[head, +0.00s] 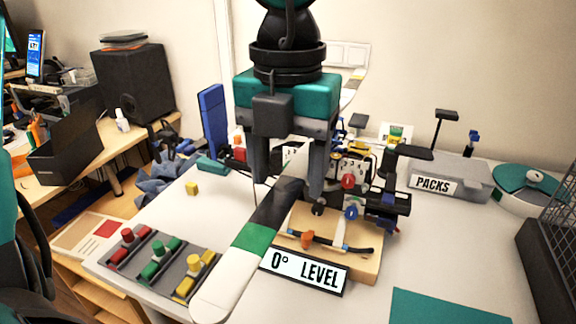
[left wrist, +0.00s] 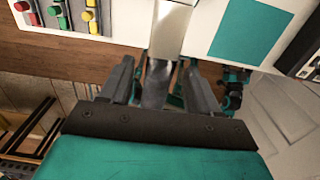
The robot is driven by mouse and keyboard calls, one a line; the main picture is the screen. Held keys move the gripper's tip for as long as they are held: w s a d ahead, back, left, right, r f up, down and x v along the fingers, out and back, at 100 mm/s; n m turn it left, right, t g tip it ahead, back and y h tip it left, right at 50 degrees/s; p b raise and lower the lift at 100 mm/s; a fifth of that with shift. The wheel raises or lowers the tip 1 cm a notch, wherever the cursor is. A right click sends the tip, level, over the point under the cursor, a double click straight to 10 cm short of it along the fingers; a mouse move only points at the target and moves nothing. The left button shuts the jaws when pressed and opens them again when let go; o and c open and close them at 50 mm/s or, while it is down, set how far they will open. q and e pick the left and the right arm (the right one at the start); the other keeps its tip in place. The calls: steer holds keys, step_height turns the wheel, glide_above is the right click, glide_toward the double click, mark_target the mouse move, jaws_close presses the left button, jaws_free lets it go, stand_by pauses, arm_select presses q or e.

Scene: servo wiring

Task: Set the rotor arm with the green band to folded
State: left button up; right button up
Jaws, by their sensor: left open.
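The rotor arm with the green band (head: 258,238) slants across the head view. Its dark part runs up toward my fingers, the green band lies in the middle, and its white rounded end points to the lower left. My left gripper (head: 290,182) hangs fingers down, open, over the dark end, which shows between and behind the fingertips. I cannot tell whether they touch it. In the left wrist view, a pale and grey bar (left wrist: 170,35) lies between the spread fingers (left wrist: 157,72). No green band shows there, so I cannot tell which part it is. My right gripper is not in view.
A "0° LEVEL" sign (head: 304,272) and a wooden board (head: 366,264) with small parts stand right of the arm. Red, green and yellow switches (head: 157,262) lie left. A grey PACKS box (head: 462,182) stands at the right. A teal mat (head: 447,306) lies front right.

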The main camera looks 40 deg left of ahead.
arm_select(q)
jaws_close()
stand_by(0.5)
